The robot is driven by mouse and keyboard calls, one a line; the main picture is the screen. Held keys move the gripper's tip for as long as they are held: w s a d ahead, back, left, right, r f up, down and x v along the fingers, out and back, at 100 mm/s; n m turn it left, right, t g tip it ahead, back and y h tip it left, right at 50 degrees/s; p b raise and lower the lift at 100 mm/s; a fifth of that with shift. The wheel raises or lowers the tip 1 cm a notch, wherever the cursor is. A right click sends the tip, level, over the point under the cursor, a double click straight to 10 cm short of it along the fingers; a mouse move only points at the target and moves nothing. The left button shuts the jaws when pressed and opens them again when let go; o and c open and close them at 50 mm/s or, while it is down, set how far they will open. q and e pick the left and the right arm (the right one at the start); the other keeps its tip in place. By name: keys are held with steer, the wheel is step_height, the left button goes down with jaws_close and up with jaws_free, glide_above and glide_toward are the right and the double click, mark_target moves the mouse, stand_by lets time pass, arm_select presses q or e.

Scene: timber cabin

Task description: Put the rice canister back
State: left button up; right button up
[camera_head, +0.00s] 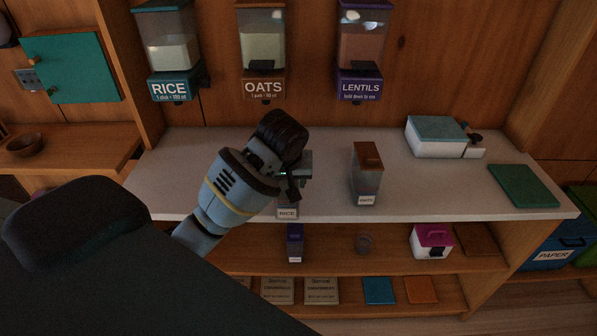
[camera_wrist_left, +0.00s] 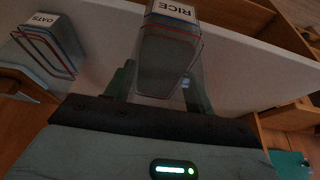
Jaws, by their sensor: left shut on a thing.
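The rice canister, a clear box with a "RICE" label (camera_head: 287,212), is at the front edge of the white counter (camera_head: 420,195), mostly hidden behind my left gripper (camera_head: 293,182) in the head view. In the left wrist view the rice canister (camera_wrist_left: 168,55) sits between the two fingers of my left gripper (camera_wrist_left: 160,92), which is shut on it. I cannot tell whether its base touches the counter. The wall dispenser marked RICE (camera_head: 171,85) hangs at the upper left. My right gripper is not in view.
Wall dispensers for oats (camera_head: 263,85) and lentils (camera_head: 360,85) hang above. A white box with a teal top (camera_head: 435,140) and a green mat (camera_head: 523,186) are farther right.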

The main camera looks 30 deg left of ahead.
arm_select(q)
steer(key=w+a, duration=0.2)
steer(key=w, duration=0.6)
steer(key=shift+w+f, duration=0.25)
steer(key=shift+f, duration=0.1)
steer(key=shift+f, duration=0.1)
steer(key=shift+f, duration=1.65)
steer(key=shift+f, duration=0.1)
steer(key=o, duration=1.5)
steer(key=shift+s+f, duration=0.1)
steer(key=shift+f, duration=0.05)
